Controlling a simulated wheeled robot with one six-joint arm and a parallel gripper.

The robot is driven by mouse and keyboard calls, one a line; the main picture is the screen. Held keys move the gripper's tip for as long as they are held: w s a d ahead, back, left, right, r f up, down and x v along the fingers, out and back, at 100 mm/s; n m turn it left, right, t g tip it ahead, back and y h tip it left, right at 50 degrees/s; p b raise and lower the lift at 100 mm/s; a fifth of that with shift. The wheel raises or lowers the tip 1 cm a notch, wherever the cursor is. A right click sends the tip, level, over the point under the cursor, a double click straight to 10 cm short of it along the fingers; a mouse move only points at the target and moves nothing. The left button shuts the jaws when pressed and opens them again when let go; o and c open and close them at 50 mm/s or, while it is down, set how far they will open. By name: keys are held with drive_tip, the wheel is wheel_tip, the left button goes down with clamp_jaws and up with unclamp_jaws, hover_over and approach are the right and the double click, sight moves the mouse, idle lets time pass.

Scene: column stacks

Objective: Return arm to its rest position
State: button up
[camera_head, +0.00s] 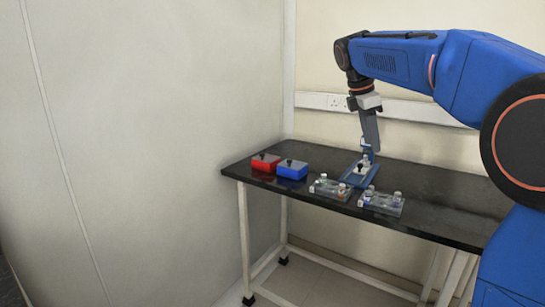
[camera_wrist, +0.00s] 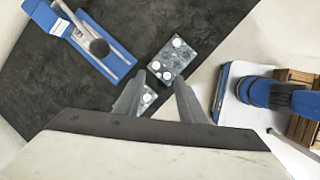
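My gripper (camera_head: 370,148) hangs from my blue arm, pointing down above the back part of the black table. In the wrist view its two grey fingers (camera_wrist: 158,84) are spread apart. Nothing is held between them; part of a clear rack shows beyond the gap. In the head view the fingertips are close to, or in front of, a blue stand on the table, and I cannot tell the exact gap.
The black table (camera_head: 440,202) bears a red box (camera_head: 265,163), a blue box (camera_head: 292,171), a blue stand (camera_head: 351,180) and two clear racks (camera_head: 327,191) (camera_head: 385,206) with capped vials. A white wall (camera_head: 150,120) stands left. A wooden crate (camera_wrist: 301,128) shows at right.

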drive_tip(key=s+d+f+m+t+y, duration=0.1)
drive_tip(key=s+f+m, duration=0.4)
drive_tip(key=s, duration=0.6)
drive_tip(key=s+f+m+t+y, duration=0.1)
drive_tip(key=s+f+m, duration=0.3)
drive_tip(key=s, duration=0.6)
drive_tip(key=s+f+m+t+y, duration=0.1)
drive_tip(key=s+f+m, duration=0.8)
drive_tip(key=s+f, duration=0.7)
drive_tip(key=shift+s+a+f+y, duration=0.25)
drive_tip(key=shift+a+f+y, duration=0.15)
drive_tip(key=shift+a, duration=0.05)
